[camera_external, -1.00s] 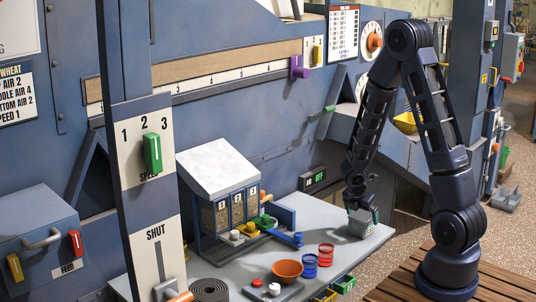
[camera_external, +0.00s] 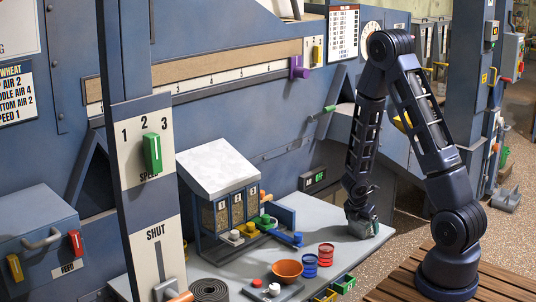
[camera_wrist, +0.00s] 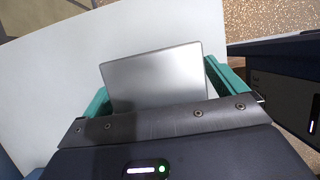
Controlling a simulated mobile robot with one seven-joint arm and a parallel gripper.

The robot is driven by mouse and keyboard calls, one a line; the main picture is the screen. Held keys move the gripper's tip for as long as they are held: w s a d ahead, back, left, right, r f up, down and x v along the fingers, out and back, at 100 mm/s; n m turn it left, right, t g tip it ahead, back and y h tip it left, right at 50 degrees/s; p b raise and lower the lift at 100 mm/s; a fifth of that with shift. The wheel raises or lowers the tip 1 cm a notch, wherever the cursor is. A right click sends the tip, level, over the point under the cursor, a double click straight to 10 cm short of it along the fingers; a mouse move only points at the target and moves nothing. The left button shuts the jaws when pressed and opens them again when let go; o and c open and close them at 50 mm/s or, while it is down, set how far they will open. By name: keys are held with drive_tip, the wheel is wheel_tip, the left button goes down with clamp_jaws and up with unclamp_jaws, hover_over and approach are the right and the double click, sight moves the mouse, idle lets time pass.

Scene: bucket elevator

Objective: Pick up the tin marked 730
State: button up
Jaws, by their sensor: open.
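A plain grey metal tin (camera_wrist: 155,78) stands on the light grey table, and its flat top shows in the wrist view. No number is readable on it. My gripper (camera_wrist: 158,88) is open, with one teal finger on the left and one on the right of the tin. I cannot tell whether the fingers touch it. In the outside view my gripper (camera_external: 362,218) is low at the table's right end, and the tin is largely hidden by it.
The table (camera_external: 335,222) is clear just left of my gripper. Red tins (camera_external: 326,254), blue tins (camera_external: 309,266) and an orange bowl (camera_external: 287,272) stand nearer the front. A slope-roofed bin unit (camera_external: 217,190) and a blue-ended lever (camera_external: 290,238) are further left.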

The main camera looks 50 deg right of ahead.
drive_tip(key=c, duration=1.2)
drive_tip(key=shift+c, duration=0.2)
drive_tip(key=shift+r, duration=0.1)
